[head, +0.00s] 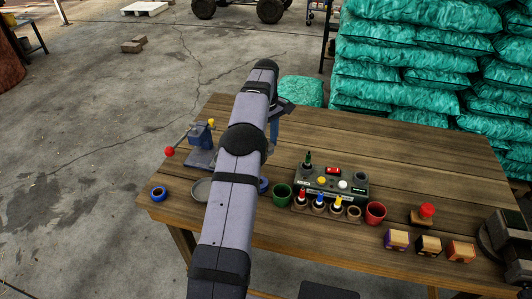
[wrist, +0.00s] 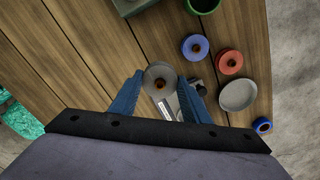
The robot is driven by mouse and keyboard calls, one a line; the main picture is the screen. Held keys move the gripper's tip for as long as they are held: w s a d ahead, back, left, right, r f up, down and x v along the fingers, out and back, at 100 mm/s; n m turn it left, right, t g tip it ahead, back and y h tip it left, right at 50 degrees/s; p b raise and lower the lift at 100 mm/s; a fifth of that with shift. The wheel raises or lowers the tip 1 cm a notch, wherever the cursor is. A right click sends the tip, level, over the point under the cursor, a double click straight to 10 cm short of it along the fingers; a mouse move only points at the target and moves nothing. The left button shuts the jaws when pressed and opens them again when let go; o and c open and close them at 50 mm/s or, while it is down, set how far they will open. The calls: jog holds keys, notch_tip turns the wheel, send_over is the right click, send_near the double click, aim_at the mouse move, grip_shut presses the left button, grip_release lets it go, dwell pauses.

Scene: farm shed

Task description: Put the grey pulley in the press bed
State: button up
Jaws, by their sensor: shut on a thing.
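The grey pulley (wrist: 151,73), round with a brownish centre, sits between the blue fingertips of my gripper (wrist: 162,80) in the wrist view. My gripper is shut on it. In the head view my gripper (head: 274,133) is at the far side of the table, right of the press, and my arm hides the pulley. The blue-grey press (head: 201,158) stands at the table's left end, with a red-knobbed lever and a yellow part. Its bed is partly hidden by my arm in the head view. Grey metal parts show beside and below the pulley in the wrist view.
A blue pulley (wrist: 194,46), a red pulley (wrist: 229,61), a grey dish (wrist: 238,96) and a blue roll (wrist: 262,126) lie nearby. A green cup (head: 281,193) and a control box (head: 331,183) stand right of my arm. The table's back right is clear.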

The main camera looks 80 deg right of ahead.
jog(key=shift+r, duration=0.45)
jog(key=shift+w+r+p, duration=0.25)
jog(key=shift+r+p, duration=0.1)
jog(key=shift+r, duration=0.05)
jog(key=shift+w+a+r+n+p, duration=0.15)
jog(key=shift+w+a+r+p, duration=0.1)
jog(key=shift+w+p, duration=0.3)
jog(key=shift+w+a+r+n+p, duration=0.15)
jog(key=shift+w+r+p, duration=0.1)
jog(key=shift+w+p, duration=0.2)
jog(key=w+p, duration=1)
jog(key=w, duration=0.3)
jog(key=shift+a+f+p, duration=0.35)
jog(key=shift+f, duration=0.15)
